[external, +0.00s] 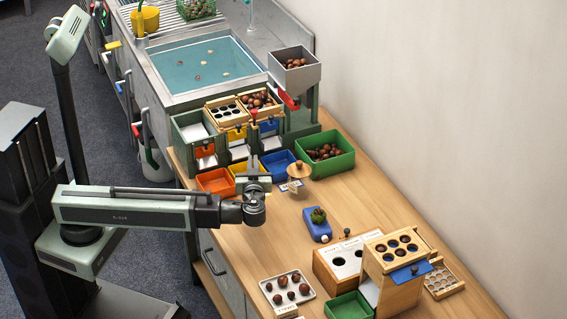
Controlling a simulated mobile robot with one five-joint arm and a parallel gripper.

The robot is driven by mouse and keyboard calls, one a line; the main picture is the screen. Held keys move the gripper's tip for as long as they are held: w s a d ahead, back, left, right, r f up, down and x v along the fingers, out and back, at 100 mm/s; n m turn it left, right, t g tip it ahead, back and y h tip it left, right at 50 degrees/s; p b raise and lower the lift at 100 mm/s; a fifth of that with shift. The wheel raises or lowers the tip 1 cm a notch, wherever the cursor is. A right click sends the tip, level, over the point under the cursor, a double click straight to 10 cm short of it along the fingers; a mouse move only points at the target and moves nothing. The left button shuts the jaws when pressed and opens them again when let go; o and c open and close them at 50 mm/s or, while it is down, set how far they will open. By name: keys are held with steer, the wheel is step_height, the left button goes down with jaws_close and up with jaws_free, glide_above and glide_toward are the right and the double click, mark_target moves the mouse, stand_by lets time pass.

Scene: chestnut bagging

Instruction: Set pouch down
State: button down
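My gripper (254,184) is over the wooden worktop (265,262), just in front of the yellow and blue bins. Its fingers are too small and too covered by the wrist to tell whether they are open or shut. I cannot make out a pouch for certain in this view. A small tan round-topped item (299,170) with a pale label below it stands to the right of my gripper, apart from it. Whether anything is held in my gripper is hidden.
An orange bin (215,182), a blue bin (277,163) and a green bin of chestnuts (325,171) line the sorter. A blue block with a green burr (318,236), a white chestnut tray (268,290) and a wooden stand (395,292) occupy the front right. Bare worktop lies between.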

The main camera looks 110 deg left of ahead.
step_height(320, 180, down, 4)
steer(key=b, duration=0.3)
steer(key=shift+r, duration=0.2)
steer(key=c, duration=1.6)
jaws_free()
steer(key=shift+f, duration=0.1)
steer(key=v, duration=1.2)
